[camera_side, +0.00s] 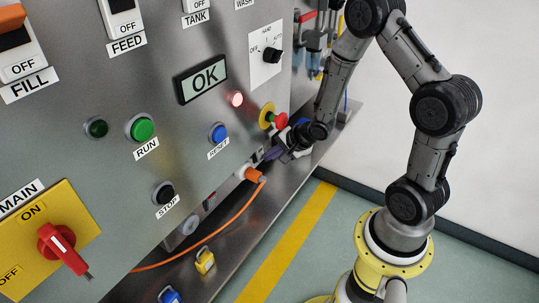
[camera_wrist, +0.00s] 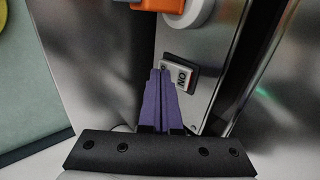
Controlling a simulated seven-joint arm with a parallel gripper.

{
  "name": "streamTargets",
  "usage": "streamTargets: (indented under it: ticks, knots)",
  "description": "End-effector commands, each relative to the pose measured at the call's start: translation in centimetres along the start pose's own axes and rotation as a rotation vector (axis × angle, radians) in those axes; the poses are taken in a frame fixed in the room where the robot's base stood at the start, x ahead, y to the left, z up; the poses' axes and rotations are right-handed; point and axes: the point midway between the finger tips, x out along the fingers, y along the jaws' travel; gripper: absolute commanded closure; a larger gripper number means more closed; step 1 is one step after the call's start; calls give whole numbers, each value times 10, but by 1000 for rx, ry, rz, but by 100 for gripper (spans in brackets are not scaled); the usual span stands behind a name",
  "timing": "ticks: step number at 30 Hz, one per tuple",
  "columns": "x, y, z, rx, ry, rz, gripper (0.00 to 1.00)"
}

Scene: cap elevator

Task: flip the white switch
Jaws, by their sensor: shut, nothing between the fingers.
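A small white rocker switch (camera_wrist: 177,77) in a dark frame, with ON lettering, shows in the wrist view on a metal face. My gripper (camera_wrist: 160,72) has its purple fingers shut together, with nothing between them. The fingertips overlap the switch's left edge in the wrist view; I cannot tell whether they touch it. In the side view my gripper (camera_side: 272,154) is low at the panel's right end, below the red mushroom button (camera_side: 281,121). That small switch is not clear there. Other white rocker switches, FEED (camera_side: 122,22) and TANK (camera_side: 194,14), are higher on the panel.
An orange plug (camera_side: 254,175) with a cable sits just below my gripper; it also shows in the wrist view (camera_wrist: 163,5). The blue RESET button (camera_side: 218,133) is to the left. A metal ledge (camera_side: 238,223) runs below the panel. The yellow-striped floor is clear.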

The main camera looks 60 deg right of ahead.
Motion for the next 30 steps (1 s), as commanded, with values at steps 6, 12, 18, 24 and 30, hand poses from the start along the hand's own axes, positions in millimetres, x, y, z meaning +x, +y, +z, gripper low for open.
streamTargets:
  ticks: [6,12,18,24,30]
  knots:
    - [1,-1,0,0,0,0,100]
    - [2,-1,0,1,0,0,100]
    - [6,-2,0,0,-1,0,100]
    - [4,-4,0,0,0,-2,100]
    - [-1,-10,0,1,0,-6,100]
